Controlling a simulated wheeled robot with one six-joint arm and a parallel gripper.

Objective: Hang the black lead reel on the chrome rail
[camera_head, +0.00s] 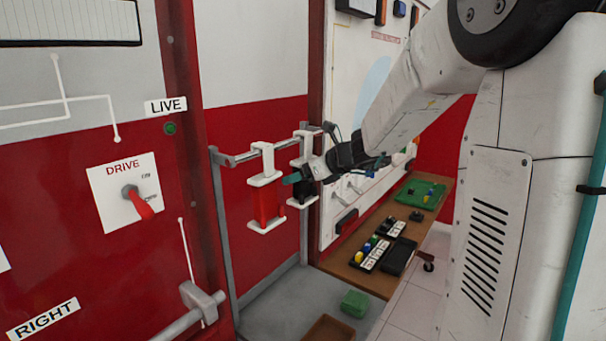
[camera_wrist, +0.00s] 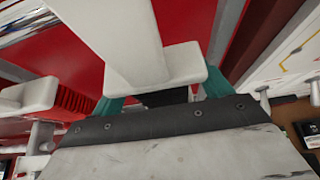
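The black lead reel (camera_head: 298,194) has a white hanger frame (camera_head: 307,148) and stands upright at the right part of the chrome rail (camera_head: 232,159). Its hanger top is at rail height; I cannot tell whether the rail bears it. My gripper (camera_head: 298,178) is at the reel, just under the hanger's upper plate. In the wrist view, the white hanger (camera_wrist: 125,45) fills the middle, and the teal fingers (camera_wrist: 163,95) show on both sides of its plate. A dark part of the reel (camera_wrist: 165,97) lies between them. Finger contact is hidden by the plate.
A red reel (camera_head: 267,204) on a white hanger hangs just left of the black one. A red panel with a drive switch (camera_head: 130,191) stands at the left. A wooden bench (camera_head: 373,278) with trays is at the right. A green box (camera_head: 355,302) is below.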

